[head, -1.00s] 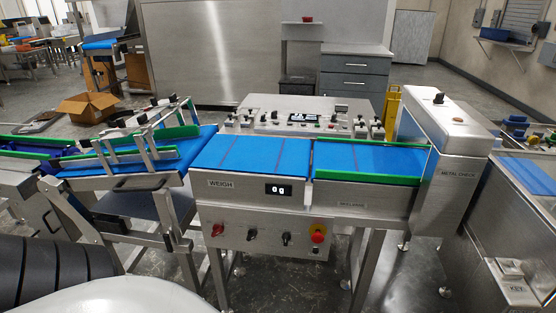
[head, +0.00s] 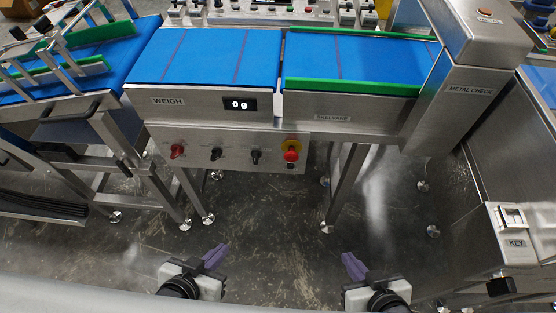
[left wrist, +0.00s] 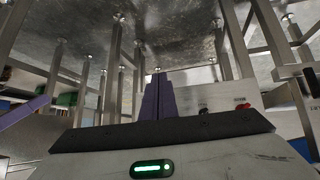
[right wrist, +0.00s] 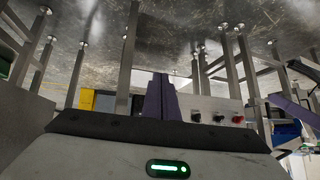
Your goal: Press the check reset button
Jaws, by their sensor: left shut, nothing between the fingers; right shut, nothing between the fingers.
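The metal check unit (head: 470,72) stands at the right end of the conveyor line in the head view. On its top is a small reddish-orange button (head: 485,16); any label on it is too small to read. The front panel (head: 230,140) below the weigh display carries a red knob (head: 177,151), two black knobs and a red mushroom button (head: 291,154) on yellow. My left gripper (head: 217,255) and right gripper (head: 352,265) are both shut and empty, low in front of the machine and apart from every control. Their purple fingers also show in the left wrist view (left wrist: 158,97) and right wrist view (right wrist: 160,96).
The weigh belt (head: 205,57) and the belt with green rails (head: 360,60) lie above the panel. The display (head: 240,104) reads 0 g. A KEY box (head: 512,216) is at right. Steel legs stand under the machine, with open floor (head: 280,225) between.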

